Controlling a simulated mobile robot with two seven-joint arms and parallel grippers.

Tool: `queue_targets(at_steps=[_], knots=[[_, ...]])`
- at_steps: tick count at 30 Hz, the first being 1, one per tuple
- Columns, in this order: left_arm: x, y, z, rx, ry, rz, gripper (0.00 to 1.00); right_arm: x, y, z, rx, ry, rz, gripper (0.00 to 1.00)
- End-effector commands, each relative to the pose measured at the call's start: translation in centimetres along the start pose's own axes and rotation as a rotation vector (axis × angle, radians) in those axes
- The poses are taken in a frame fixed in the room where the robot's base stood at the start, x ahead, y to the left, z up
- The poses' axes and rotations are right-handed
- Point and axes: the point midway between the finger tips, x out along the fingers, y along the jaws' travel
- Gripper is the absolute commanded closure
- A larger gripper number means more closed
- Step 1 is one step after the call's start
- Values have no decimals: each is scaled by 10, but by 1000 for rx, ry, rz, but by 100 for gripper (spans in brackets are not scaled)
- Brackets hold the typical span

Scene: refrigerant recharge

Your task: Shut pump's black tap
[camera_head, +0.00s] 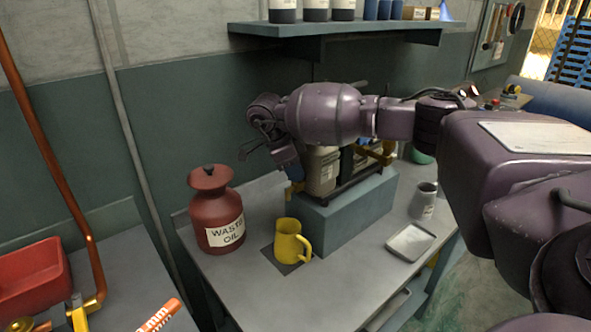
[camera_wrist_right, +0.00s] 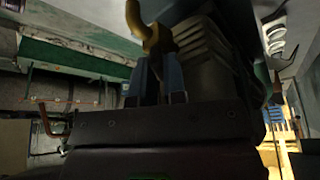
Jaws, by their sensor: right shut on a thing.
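The pump (camera_head: 321,170) stands on a blue-grey block, partly hidden behind my right arm. A brass fitting (camera_head: 294,189) sticks out at its left end. My right gripper (camera_head: 292,174) points down at this end, just above the fitting. In the wrist view, the blue fingers of my right gripper (camera_wrist_right: 158,65) are closed together at the brass fitting (camera_wrist_right: 150,35), with the ribbed pump body (camera_wrist_right: 203,55) beside them. The black tap cannot be made out; the fingers hide what lies between them. My left gripper is out of view.
A white tray (camera_head: 410,242) and a grey cup (camera_head: 424,202) stand to the right. A shelf (camera_head: 335,28) hangs above.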

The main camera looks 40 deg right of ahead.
Motion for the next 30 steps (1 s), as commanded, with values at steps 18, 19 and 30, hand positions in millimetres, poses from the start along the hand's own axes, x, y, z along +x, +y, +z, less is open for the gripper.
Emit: queue_targets(at_steps=[18, 19, 30], knots=[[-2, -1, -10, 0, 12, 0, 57, -2, -2, 0, 179, -3, 72, 100], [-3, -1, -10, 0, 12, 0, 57, -2, -2, 0, 179, -3, 72, 100], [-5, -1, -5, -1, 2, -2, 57, -2, -2, 0, 178, -3, 71, 70]])
